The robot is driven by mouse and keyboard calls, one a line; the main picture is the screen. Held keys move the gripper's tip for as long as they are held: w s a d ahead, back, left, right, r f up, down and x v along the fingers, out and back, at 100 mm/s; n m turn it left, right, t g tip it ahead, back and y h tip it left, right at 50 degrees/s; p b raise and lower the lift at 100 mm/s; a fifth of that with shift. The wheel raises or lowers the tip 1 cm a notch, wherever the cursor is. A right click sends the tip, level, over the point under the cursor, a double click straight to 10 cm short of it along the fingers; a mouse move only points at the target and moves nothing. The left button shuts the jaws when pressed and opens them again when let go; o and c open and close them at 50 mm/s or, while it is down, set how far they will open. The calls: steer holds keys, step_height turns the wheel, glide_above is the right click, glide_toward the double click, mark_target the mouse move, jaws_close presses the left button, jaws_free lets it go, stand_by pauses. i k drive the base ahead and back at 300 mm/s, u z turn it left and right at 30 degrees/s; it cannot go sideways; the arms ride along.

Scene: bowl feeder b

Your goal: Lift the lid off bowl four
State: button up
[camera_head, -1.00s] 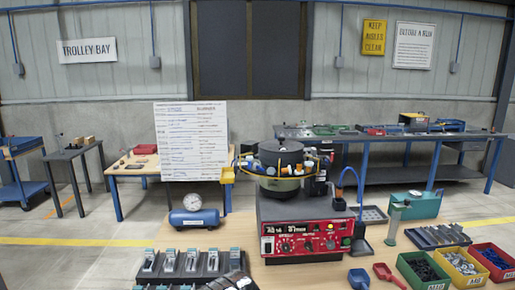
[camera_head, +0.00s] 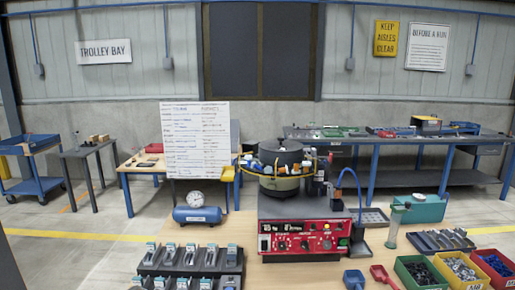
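A round bowl feeder (camera_head: 280,186) stands on a dark base with a red control panel (camera_head: 305,238) at the middle of the bench. A dark grey round lid-like cover (camera_head: 281,152) sits on top of the bowl. Small orange, white and blue parts ring the bowl's upper edge. No label reading four is legible on it, so I cannot tell whether this is bowl four. My gripper does not show in the head view.
A blue air tank (camera_head: 197,215) with a gauge and a white notice board (camera_head: 195,139) stand left of the feeder. Racked grey and blue parts (camera_head: 190,264) lie front left. Green (camera_head: 419,271), yellow and red bins, a blue scoop (camera_head: 355,280) and a red scoop (camera_head: 383,275) lie front right.

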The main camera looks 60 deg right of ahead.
mark_target(281, 144)
steer(key=u, duration=1.6)
steer(key=k, duration=1.15)
steer(key=z, duration=1.45)
